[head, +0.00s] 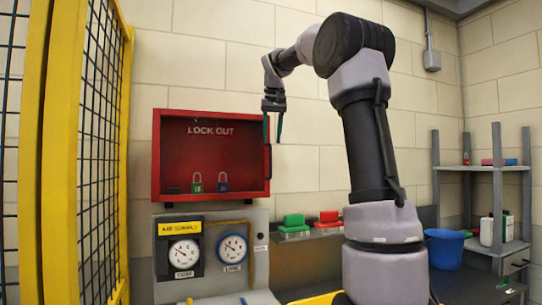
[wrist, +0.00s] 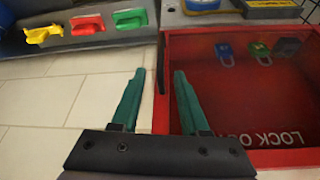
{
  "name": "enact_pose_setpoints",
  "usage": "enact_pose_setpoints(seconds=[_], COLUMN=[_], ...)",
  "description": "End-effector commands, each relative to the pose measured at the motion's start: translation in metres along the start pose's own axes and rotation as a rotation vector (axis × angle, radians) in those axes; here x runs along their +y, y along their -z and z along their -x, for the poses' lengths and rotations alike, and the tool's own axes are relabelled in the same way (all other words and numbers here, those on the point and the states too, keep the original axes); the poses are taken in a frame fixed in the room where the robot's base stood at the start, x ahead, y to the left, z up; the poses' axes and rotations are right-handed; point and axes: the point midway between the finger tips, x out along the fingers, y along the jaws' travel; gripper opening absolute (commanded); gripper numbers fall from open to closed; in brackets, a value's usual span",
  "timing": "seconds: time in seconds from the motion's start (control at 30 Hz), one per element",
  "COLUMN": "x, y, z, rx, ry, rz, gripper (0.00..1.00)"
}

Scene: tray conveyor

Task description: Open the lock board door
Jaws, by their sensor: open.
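The red lock board (head: 156,155) hangs on the wall left of my arm, with "LOCK OUT" lettered across its front. Its door looks shut, with a see-through panel (wrist: 230,95) in the wrist view. A dark upright handle (head: 267,162) is at the door's right edge; the handle also shows in the wrist view (wrist: 161,62). My gripper (head: 272,140) points down at the board's upper right edge. In the wrist view my gripper (wrist: 160,72) is open, its two teal fingers on either side of the handle's line. I cannot tell whether they touch it.
Inside the board are a green padlock (head: 196,183), a blue padlock (head: 222,182) and a dark block (head: 173,190). A gauge panel (head: 212,245) stands below. Green (head: 294,222) and red (head: 329,217) items sit to the right. A yellow mesh fence (head: 62,150) stands at left.

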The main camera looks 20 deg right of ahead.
Motion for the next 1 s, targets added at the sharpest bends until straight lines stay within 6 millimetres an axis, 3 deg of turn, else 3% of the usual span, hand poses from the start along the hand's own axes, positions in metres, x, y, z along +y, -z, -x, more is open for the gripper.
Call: enact_pose_setpoints(seconds=[0.1, 0.33, 0.77, 0.9, 1.0], x=[0.0, 0.0, 0.0, 0.0, 0.0], y=[-0.001, -0.001, 0.0, 0.0, 0.0], z=[-0.025, -0.059, -0.07, -0.069, -0.069], rx=[-0.004, -0.002, 0.001, 0.001, 0.001], ry=[0.0, 0.0, 0.001, 0.001, 0.001], rz=[0.0, -0.001, -0.001, -0.001, -0.001], gripper=[0.45, 0.45, 0.45, 0.0, 0.0])
